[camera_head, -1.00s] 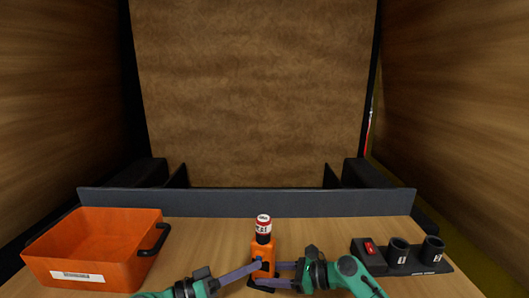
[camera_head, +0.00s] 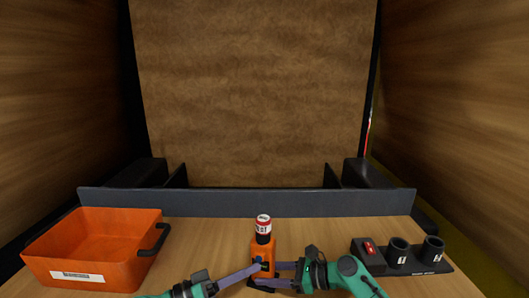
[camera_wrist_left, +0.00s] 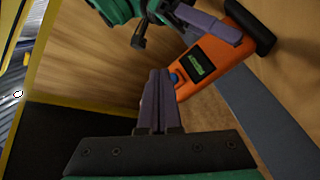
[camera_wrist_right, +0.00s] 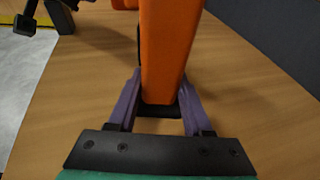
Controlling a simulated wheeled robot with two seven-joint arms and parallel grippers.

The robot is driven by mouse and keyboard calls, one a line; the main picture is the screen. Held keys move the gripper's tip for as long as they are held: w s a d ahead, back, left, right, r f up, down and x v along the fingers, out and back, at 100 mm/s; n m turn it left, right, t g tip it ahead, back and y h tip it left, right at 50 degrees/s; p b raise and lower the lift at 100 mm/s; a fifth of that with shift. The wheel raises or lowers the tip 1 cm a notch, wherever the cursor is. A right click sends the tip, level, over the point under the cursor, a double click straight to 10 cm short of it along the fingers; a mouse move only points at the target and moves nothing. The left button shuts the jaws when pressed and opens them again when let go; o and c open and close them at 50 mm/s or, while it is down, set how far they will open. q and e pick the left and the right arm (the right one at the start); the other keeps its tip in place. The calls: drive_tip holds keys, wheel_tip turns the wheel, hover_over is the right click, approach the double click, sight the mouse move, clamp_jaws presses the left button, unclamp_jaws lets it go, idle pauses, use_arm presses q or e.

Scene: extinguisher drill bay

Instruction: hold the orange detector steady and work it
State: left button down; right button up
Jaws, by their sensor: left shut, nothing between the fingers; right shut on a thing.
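In the left wrist view the closed fingertips (camera_wrist_left: 160,76) are at or just beside a blue button (camera_wrist_left: 174,78), below a lit green screen (camera_wrist_left: 198,63). Whether they touch is unclear.
An orange bin (camera_head: 100,272) with a black handle stands at the left. A black panel (camera_head: 408,269) with a red switch (camera_head: 369,248) and two dark round holders is at the right. A grey ledge (camera_head: 240,203) runs along the back.

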use_arm(q)
drive_tip(key=s, duration=0.2)
drive_tip(key=s+a, duration=0.1)
drive_tip(key=s, duration=0.2)
drive_tip(key=shift+s+a, duration=0.35)
use_arm(e)
drive_tip(key=o, duration=1.3)
drive_tip(key=shift+o, duration=0.2)
